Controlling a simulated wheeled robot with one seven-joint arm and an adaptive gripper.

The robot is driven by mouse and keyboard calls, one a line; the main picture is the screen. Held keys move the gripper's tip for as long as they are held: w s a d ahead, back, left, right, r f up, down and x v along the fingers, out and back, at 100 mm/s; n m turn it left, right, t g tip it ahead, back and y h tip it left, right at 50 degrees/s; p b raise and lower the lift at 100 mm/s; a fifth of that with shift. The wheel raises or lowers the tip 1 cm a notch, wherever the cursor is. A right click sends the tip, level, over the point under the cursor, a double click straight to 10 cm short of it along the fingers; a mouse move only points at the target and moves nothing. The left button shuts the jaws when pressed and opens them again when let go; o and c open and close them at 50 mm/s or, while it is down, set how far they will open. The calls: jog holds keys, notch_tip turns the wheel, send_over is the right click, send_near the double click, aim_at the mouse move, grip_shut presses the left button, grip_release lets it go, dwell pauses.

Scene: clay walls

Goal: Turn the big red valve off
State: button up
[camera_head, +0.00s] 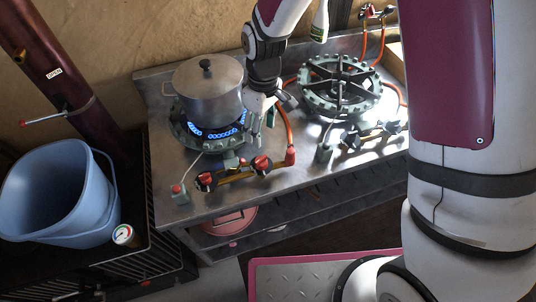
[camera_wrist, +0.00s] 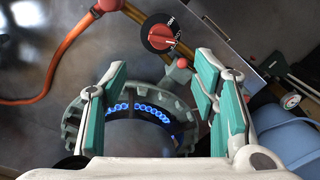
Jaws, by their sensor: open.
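Two red knobs on dark round plates sit on the front gas pipe of the stove, a left red knob (camera_head: 205,180) and a right red knob (camera_head: 262,163). In the wrist view one red knob (camera_wrist: 160,37) with a white-marked dial lies beyond the fingertips. I cannot tell which is the big one. My gripper (camera_head: 258,122) is open and empty, beside the pot and above the burner's right side; its teal-padded fingers show in the wrist view (camera_wrist: 162,70). The burner (camera_wrist: 75,120) has a blue flame.
A lidded metal pot (camera_head: 207,88) sits on the lit burner. An unlit burner (camera_head: 341,85) stands to the right. An orange hose (camera_head: 289,132) runs beside my gripper. A small red button (camera_head: 178,188) is at the stove's front left. A blue bucket (camera_head: 62,195) stands left.

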aim_at(261, 158)
jog(key=f, duration=0.8)
jog(key=f+p, duration=0.1)
jog(key=f, duration=0.3)
jog(key=shift+s+a+f, duration=0.25)
jog(key=shift+s+a, duration=0.05)
jog(key=shift+s, duration=0.05)
